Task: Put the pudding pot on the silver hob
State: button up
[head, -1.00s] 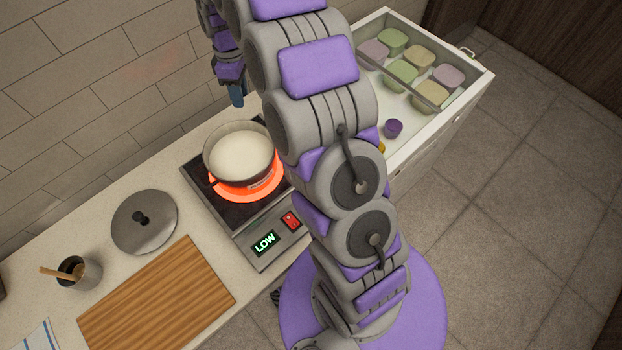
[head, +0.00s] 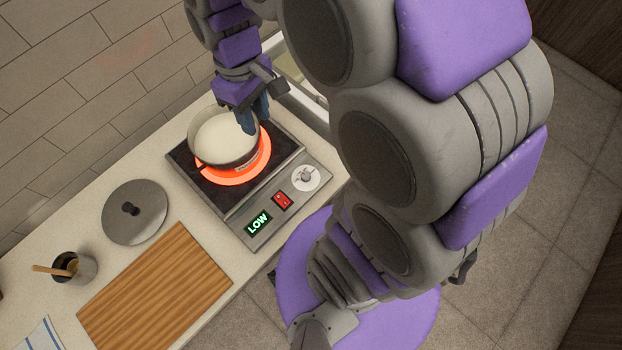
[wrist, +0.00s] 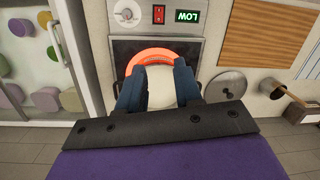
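The pudding pot (head: 224,158), a grey metal pot of creamy white pudding, stands on the silver hob (head: 246,232). The hob's round heating zone (head: 246,174) glows orange around and below the pot. My gripper (head: 254,116) points down at the pot's right rim in the head view, its blue fingers overlapping the rim. In the wrist view the fingers (wrist: 160,84) stand apart, with the white pudding (wrist: 161,92) showing between them. They hide much of the pot's sides. I cannot tell whether they touch the pot.
The hob's front has a LOW display (head: 258,223), a red switch (head: 282,200) and a dial (head: 305,178). A lid (head: 134,212), a wooden board (head: 155,295) and a utensil cup (head: 74,268) are on the counter. A drawer with coloured tubs (wrist: 45,98) is at left in the wrist view.

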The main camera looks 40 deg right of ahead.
jog(key=s+f+m, duration=0.1)
jog(key=s+m, duration=0.3)
jog(key=s, duration=1.3)
jog(key=shift+s+d+m, duration=0.15)
jog(key=shift+d+m, duration=0.25)
jog(key=shift+f, duration=0.1)
